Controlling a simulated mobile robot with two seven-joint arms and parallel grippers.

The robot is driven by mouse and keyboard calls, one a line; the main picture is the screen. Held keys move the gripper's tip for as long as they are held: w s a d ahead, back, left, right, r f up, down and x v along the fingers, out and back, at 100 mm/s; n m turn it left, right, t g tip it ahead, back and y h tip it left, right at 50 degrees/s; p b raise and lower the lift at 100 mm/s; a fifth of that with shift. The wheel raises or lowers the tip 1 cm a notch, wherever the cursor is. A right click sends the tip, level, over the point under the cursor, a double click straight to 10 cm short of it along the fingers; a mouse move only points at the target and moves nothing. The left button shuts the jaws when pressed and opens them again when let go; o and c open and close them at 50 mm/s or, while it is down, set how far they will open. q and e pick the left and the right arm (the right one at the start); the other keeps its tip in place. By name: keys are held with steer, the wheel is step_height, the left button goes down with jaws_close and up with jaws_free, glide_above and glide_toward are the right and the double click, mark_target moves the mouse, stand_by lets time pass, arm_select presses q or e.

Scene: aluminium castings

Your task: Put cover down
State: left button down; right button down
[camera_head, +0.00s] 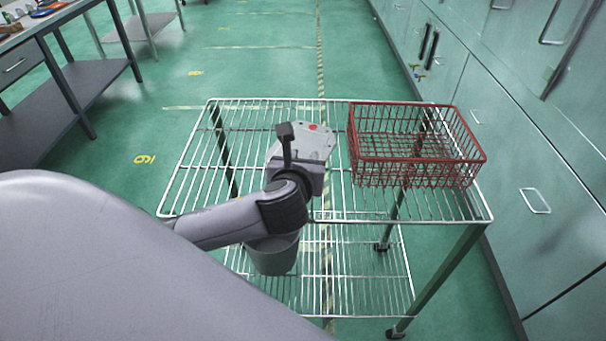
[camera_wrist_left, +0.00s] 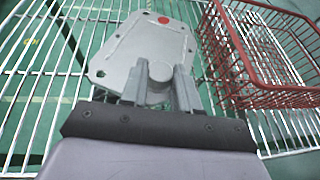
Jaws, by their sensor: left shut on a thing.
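The cover is a flat grey cast plate (camera_head: 314,143) with a red round mark near its far end. In the head view it is at the wire rack's middle, left of the red basket, partly hidden by my left gripper (camera_head: 291,165). In the left wrist view the cover (camera_wrist_left: 150,45) shows bolt holes along its edge and a round boss at its near end. My left gripper (camera_wrist_left: 160,88) is shut on that boss, one finger on each side. The cover is over the rack's top shelf; I cannot tell whether it touches the wires. My right gripper is not in view.
The wire rack (camera_head: 190,170) has a top and a lower shelf. A red wire basket (camera_head: 418,178) stands on its right side, close to the cover. A grey bucket (camera_head: 273,257) is on the lower shelf. The top shelf's left part is free. Cabinets (camera_head: 500,110) line the right.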

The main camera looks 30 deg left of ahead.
arm_select(q)
step_height(320, 180, down, 4)
steer(key=shift+r+b, duration=0.1)
steer(key=shift+b, duration=0.2)
steer(key=c, duration=0.8)
jaws_free()
steer(key=p+v, duration=0.1)
steer(key=v, duration=1.1)
